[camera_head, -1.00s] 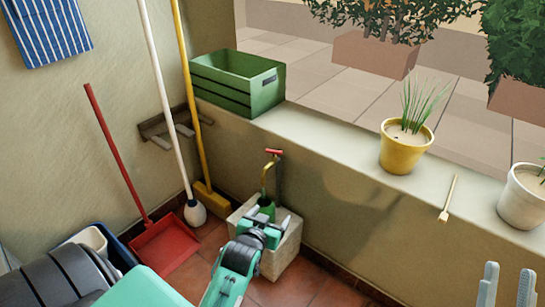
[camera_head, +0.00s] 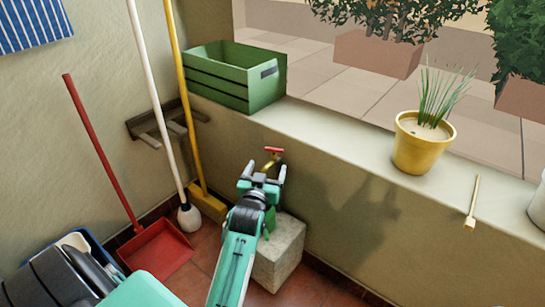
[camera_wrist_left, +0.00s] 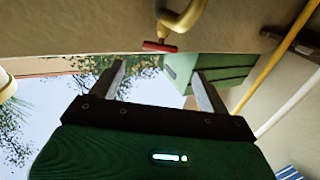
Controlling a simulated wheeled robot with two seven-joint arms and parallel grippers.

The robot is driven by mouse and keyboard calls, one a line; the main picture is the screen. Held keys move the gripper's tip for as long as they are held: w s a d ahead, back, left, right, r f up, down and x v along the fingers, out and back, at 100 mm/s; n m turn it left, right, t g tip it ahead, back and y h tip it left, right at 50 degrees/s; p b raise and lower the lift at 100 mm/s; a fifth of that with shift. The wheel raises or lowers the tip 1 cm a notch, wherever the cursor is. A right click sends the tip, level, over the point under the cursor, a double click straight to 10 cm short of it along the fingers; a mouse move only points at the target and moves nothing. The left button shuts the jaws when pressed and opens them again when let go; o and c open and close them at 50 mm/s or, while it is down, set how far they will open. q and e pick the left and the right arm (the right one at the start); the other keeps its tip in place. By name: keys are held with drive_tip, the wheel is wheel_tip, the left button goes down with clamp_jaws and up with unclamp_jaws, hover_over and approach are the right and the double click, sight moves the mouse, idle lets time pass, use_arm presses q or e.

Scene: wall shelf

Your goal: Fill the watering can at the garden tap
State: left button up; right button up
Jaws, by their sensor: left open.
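The garden tap (camera_head: 270,160) has a brass body and a red handle on the wall under the ledge. The green watering can (camera_head: 270,220) stands on a pale concrete block (camera_head: 283,255), mostly hidden behind my left arm. My left gripper (camera_head: 267,167) is open and empty, just below the tap handle in the head view. In the left wrist view, the brass tap (camera_wrist_left: 183,20) and its red handle (camera_wrist_left: 160,46) lie beyond the open fingers (camera_wrist_left: 158,68), with no visible contact. My right gripper is out of view.
A green crate (camera_head: 230,95), a yellow pot (camera_head: 420,152) and a small wooden tool (camera_head: 472,205) are on the ledge. A yellow-handled broom (camera_head: 180,95), white-handled mop (camera_head: 150,90) and red dustpan (camera_head: 155,250) stand left of the block.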

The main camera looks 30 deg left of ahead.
sight(274, 150)
use_arm(q)
drive_tip(key=b+x, duration=0.2)
drive_tip(key=x, duration=0.6)
drive_tip(key=shift+w, duration=0.15)
drive_tip(key=shift+a, duration=0.1)
drive_tip(key=c, duration=1)
